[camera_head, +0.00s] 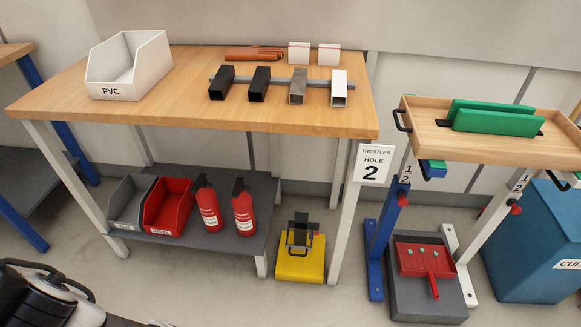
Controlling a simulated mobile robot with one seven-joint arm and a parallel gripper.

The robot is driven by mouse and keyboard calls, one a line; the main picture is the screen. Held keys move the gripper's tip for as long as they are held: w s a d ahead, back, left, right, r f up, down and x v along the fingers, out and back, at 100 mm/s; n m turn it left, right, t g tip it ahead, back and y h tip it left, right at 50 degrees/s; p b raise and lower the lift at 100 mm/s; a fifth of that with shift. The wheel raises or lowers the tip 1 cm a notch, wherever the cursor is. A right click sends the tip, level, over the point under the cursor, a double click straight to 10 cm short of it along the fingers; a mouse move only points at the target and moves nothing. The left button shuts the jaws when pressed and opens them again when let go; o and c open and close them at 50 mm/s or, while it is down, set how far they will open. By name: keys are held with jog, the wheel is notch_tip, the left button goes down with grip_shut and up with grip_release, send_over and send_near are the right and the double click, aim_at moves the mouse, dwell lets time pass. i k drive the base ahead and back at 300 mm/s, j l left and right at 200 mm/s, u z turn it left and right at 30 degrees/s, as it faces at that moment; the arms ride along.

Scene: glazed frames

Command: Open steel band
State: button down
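I cannot surely identify a steel band. A thin grey metal-looking bar (282,82) runs across the wooden table, behind or between several short square tubes. From the left the tubes are a black tube (221,82), a second black tube (259,84), a grey-brown tube (298,86) and a white tube (339,88). Whether the bar touches them, and whether it is open or closed, I cannot tell. Black and white parts at the bottom left look like my own arm or base. My gripper's fingertips do not show.
The wooden table (180,112) carries a white PVC bin (108,72), reddish-brown bars (255,54) and two white boxes. Red extinguishers (207,207) and bins stand on the lower shelf. A yellow box (300,265) is on the floor. A tray (440,140) with green pieces stands right.

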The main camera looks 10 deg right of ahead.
aim_at(289, 247)
jog(key=z, duration=0.25)
jog(key=k+l+u, duration=0.15)
jog(key=l, duration=0.2)
jog(key=k+l+u, duration=0.15)
jog(key=l, duration=0.2)
jog(key=i+l, duration=0.1)
jog(key=i, duration=0.45)
jog(key=i+l+u, duration=0.1)
jog(key=i, duration=0.45)
